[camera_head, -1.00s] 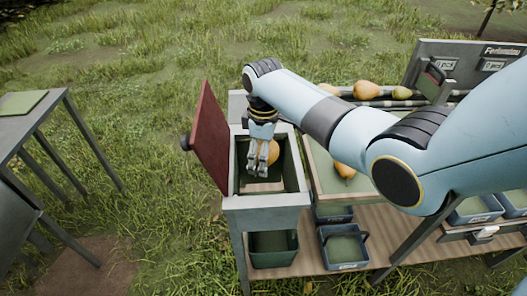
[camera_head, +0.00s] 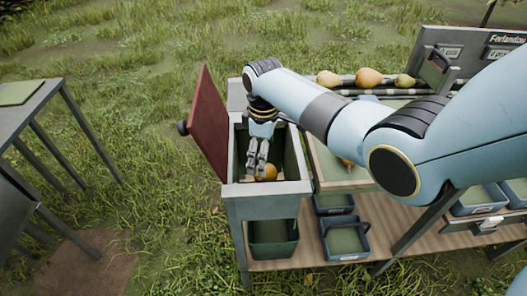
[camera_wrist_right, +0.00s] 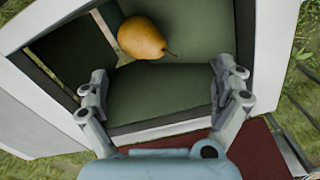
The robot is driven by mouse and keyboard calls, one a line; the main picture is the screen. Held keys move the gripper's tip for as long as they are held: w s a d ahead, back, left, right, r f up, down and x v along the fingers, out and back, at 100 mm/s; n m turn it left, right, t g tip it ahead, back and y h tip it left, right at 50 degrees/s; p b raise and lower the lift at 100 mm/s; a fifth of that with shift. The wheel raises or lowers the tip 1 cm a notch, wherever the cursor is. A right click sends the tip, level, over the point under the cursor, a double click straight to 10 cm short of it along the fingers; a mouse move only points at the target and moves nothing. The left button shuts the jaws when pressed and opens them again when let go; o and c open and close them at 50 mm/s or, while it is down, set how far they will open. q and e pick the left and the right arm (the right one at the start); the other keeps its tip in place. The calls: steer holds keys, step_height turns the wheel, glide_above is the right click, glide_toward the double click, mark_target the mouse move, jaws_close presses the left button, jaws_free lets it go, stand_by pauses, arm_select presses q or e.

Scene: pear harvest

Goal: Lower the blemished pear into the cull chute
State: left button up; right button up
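The cull chute (camera_head: 268,188) is a grey-rimmed box with a dark green inside, and its red lid (camera_head: 208,122) stands open on the left. A yellow-brown pear (camera_head: 267,172) lies inside the chute; it also shows on the green lining in the right wrist view (camera_wrist_right: 142,37). I cannot make out a blemish on it. My right gripper (camera_wrist_right: 160,88) is open with its fingers wide apart, and the pear is beyond them, not between them. In the head view the right gripper (camera_head: 257,165) reaches down into the chute beside the pear. My left gripper is not in view.
Right of the chute is a sorting tray (camera_head: 322,165) with a pear partly hidden by my right arm. Several pears, including one orange pear (camera_head: 369,77), rest on a rack behind. Blue bins (camera_head: 345,242) stand on the shelf below. A dark table (camera_head: 50,100) is at left.

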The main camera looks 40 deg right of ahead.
step_height(320, 180, up, 12)
stand_by(0.6)
stand_by(1.2)
